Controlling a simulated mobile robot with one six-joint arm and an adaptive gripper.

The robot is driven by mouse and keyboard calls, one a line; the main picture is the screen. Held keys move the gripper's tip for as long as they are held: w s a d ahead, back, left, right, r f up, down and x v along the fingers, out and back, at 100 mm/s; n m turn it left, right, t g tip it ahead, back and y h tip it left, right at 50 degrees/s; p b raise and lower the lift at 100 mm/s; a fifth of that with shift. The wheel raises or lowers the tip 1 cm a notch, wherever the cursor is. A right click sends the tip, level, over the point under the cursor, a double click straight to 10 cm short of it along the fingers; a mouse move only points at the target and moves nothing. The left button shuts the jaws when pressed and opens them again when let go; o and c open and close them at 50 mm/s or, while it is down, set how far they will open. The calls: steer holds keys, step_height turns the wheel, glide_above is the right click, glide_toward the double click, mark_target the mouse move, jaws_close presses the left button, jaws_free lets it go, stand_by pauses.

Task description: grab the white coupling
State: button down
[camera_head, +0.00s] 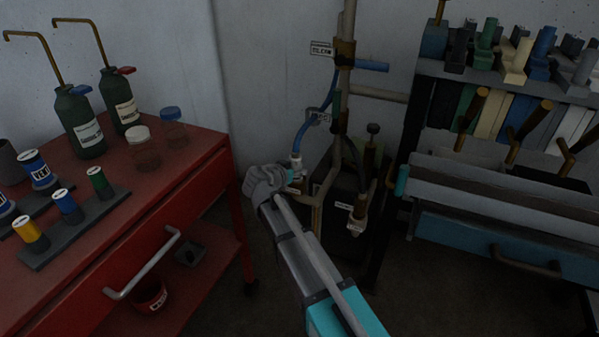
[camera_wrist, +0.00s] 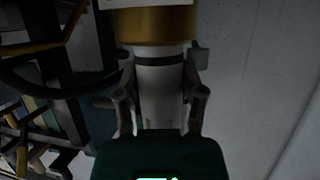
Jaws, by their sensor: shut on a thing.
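The white coupling (camera_head: 296,161) hangs at the lower end of a blue hose in the head view. In the wrist view the white coupling (camera_wrist: 159,86) is a pale cylinder with a dark ring, below a brass-coloured collar (camera_wrist: 152,24). My gripper (camera_head: 289,179) is at the coupling's lower part in the head view. In the wrist view the fingers of my gripper (camera_wrist: 160,75) stand on both sides of the coupling, shut on it. The fingers and the gripper body hide part of the coupling's lower end.
A grey vertical pipe (camera_head: 346,100) with tagged valves and hoses stands just behind. A red cart (camera_head: 190,175) with bottles, jars and spools is at left. A blue drawer unit (camera_head: 480,240) with a rack of coloured pieces is at right. Bare wall lies behind.

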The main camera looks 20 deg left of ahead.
mark_target(296, 157)
steer(key=shift+r+p, duration=4.6)
steer(key=shift+r, duration=0.2)
